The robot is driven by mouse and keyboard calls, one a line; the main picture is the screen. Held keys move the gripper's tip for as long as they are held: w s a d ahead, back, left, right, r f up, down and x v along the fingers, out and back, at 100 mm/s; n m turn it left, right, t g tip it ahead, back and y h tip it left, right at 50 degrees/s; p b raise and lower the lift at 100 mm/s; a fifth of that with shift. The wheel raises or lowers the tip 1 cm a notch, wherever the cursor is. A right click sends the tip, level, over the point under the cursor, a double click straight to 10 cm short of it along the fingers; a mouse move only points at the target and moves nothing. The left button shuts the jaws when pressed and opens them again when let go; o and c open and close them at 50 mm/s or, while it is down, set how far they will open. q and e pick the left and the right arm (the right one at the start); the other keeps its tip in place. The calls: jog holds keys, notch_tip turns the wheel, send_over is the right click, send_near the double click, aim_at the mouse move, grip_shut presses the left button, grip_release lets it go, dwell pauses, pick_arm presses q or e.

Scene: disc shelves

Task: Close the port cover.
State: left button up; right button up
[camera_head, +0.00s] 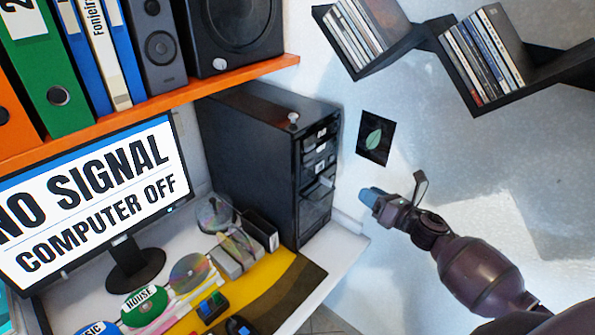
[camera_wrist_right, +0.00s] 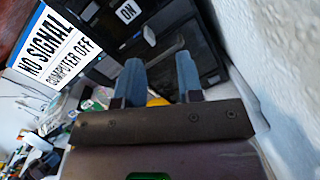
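The black computer tower (camera_head: 245,150) stands on the desk, its front panel facing right. A small light flap-like part (camera_head: 327,182) sticks out from the middle of that panel. It looks like the port cover standing open, but it is too small to be sure. In the right wrist view a grey bar (camera_wrist_right: 166,52) crosses the dark panel beyond my fingers and may be the same part. My right gripper (camera_head: 369,196) is to the right of the panel, apart from it. Its blue fingers (camera_wrist_right: 160,78) are spread with nothing between them. My left gripper is not in view.
An orange shelf (camera_head: 210,83) with binders and speakers hangs above the monitor (camera_head: 95,205). Discs and small items lie on the desk (camera_head: 345,250). Black disc shelves (camera_head: 400,45) are on the wall at upper right. The wall (camera_wrist_right: 255,50) is close on the wrist view's right.

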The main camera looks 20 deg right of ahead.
aim_at(330, 181)
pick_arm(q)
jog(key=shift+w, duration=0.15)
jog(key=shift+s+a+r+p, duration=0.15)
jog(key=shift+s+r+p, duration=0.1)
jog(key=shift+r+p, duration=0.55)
pick_arm(e)
jog(key=shift+w+a+f+n+g+y, duration=0.15)
jog(key=shift+w+a+n+y, duration=0.1)
jog(key=shift+w+a+n, duration=1.1)
jog(key=shift+w+a+n+g+y, duration=0.1)
jog(key=shift+w+a+n+y, duration=0.45)
jog(key=shift+w, duration=1.45)
jog(key=shift+w+a+f+n+g, duration=0.1)
jog(key=shift+w+a+n+g, duration=0.05)
jog(key=shift+w+a+n, duration=1.3)
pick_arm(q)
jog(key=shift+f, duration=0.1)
pick_arm(e)
jog(key=shift+w+d+m, duration=0.2)
jog(key=shift+d+m, duration=0.05)
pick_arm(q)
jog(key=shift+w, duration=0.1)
pick_arm(e)
grip_shut()
